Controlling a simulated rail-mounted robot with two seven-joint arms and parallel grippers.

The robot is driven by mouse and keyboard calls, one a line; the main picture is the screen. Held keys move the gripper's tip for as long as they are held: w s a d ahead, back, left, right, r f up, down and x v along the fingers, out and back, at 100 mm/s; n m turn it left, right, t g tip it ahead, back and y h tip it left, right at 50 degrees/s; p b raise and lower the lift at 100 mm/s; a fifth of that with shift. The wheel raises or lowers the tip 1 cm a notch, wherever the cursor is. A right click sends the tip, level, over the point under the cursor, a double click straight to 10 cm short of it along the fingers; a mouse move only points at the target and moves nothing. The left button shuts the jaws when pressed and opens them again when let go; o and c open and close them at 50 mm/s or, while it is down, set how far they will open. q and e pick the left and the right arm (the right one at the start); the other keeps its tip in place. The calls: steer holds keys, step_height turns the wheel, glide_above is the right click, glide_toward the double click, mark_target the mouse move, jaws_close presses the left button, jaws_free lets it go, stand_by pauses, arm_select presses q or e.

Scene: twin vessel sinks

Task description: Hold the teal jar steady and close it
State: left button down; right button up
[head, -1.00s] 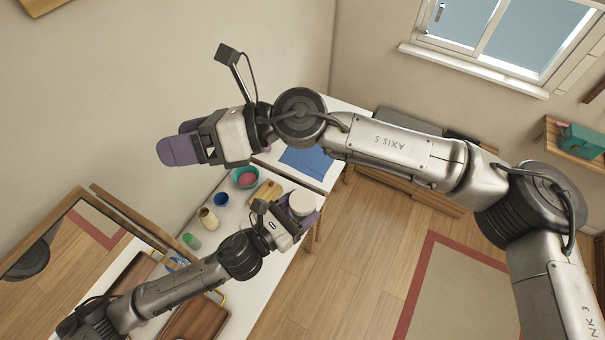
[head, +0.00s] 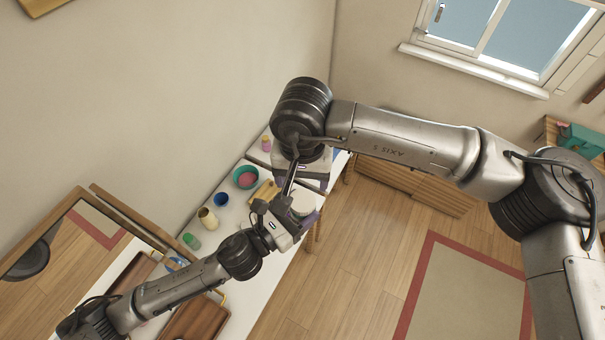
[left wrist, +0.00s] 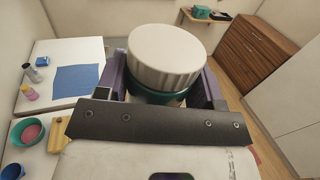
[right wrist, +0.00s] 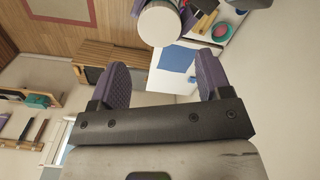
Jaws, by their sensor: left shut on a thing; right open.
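The teal jar (left wrist: 152,97) stands between the purple fingers of my left gripper (left wrist: 163,84), which is shut on it. A wide white ribbed lid (left wrist: 167,50) sits on top of the jar; whether it is screwed tight I cannot tell. In the head view the lid (head: 303,202) shows at the end of my left arm, above the counter's edge. My right gripper (right wrist: 163,72) is open and empty. In the right wrist view the lid (right wrist: 160,25) is beyond its fingers, apart from them. In the head view my right gripper is mostly hidden behind its own wrist.
On the counter are a teal bowl (head: 246,184) with something pink inside, a blue cup (head: 221,200), a beige jug (head: 207,218), a green bottle (head: 190,241) and a wooden board (head: 264,193). A blue mat (left wrist: 82,84) lies behind. The floor at right is open.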

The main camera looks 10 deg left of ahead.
mark_target(302, 200)
stand_by(0.3)
steer(key=shift+f, duration=4.05)
steer(key=c, duration=0.8)
steer(key=m, duration=0.3)
steer(key=o, duration=1)
steer(key=shift+o, duration=0.2)
